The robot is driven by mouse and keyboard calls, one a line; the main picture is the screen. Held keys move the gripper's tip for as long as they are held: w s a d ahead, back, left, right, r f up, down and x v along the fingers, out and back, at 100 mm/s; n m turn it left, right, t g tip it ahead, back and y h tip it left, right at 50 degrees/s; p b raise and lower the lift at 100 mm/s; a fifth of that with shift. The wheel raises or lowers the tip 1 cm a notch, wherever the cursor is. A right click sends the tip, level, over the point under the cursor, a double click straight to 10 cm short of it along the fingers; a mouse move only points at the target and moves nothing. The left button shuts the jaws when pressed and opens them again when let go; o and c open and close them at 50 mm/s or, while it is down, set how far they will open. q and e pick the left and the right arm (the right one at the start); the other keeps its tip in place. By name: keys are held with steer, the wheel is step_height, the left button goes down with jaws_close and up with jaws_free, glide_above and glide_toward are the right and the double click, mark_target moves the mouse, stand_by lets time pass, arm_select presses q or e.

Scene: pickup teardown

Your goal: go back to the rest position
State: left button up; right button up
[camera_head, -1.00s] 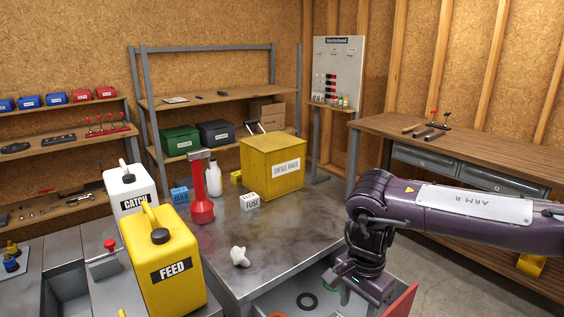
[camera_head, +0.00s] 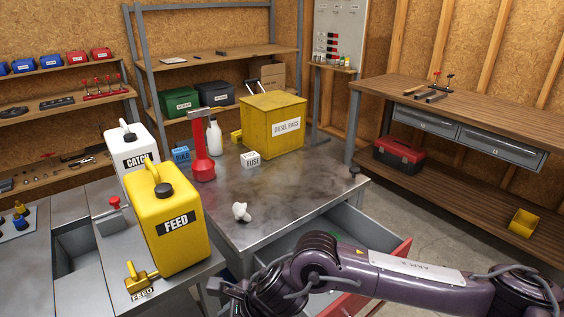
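My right arm comes in from the right and lies low across the front of the picture, over the open drawer (camera_head: 385,240) of the metal table (camera_head: 290,190). My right gripper (camera_head: 222,292) is at the lower middle, left of the drawer, partly cut by the picture's bottom edge; its fingers are too unclear to tell open from shut. My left gripper is not in view.
A yellow FEED can (camera_head: 172,215), white CATCH can (camera_head: 135,150), red tool (camera_head: 203,160), FUSE box (camera_head: 250,159) and yellow DIESEL RAGS bin (camera_head: 275,125) stand left and behind. A wooden bench (camera_head: 450,120) is at right. Floor between is clear.

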steer(key=s+a+r+m+t+y, duration=0.1)
steer(key=a+r+m+t+y, duration=0.2)
steer(key=m, duration=0.5)
steer(key=s+a+r+m+t+y, duration=0.1)
steer(key=a+r+m, duration=0.2)
steer(key=r+m, duration=0.35)
steer(key=w+d+f+m+t+h, duration=0.1)
steer(key=w+d+m+t+h, duration=0.1)
steer(key=d+m, duration=0.65)
steer(key=w+d+f+m+t+h, duration=0.25)
steer(key=d+m, duration=0.35)
steer(key=m, duration=0.5)
steer(key=s+d+f+m+g+h, duration=0.2)
steer(key=s+d+f+m, duration=0.2)
steer(key=d+m, duration=0.25)
steer(key=s+d+f+m+g+h, duration=0.2)
steer(key=s+d+f+m, duration=0.1)
steer(key=s+d+m, duration=0.4)
steer(key=s+d+f+m+g+h, duration=0.25)
steer(key=d+f+m, duration=0.2)
steer(key=d, duration=0.45)
step_height(320, 180, down, 28)
steer(key=b, duration=0.2)
steer(key=s+d+f+g+b, duration=0.1)
steer(key=s+d+f+g, duration=0.1)
steer(key=s+f, duration=1.8)
step_height(320, 180, down, 3)
steer(key=shift+s+d+r, duration=0.15)
steer(key=shift+s+d, duration=0.1)
steer(key=shift+d, duration=0.25)
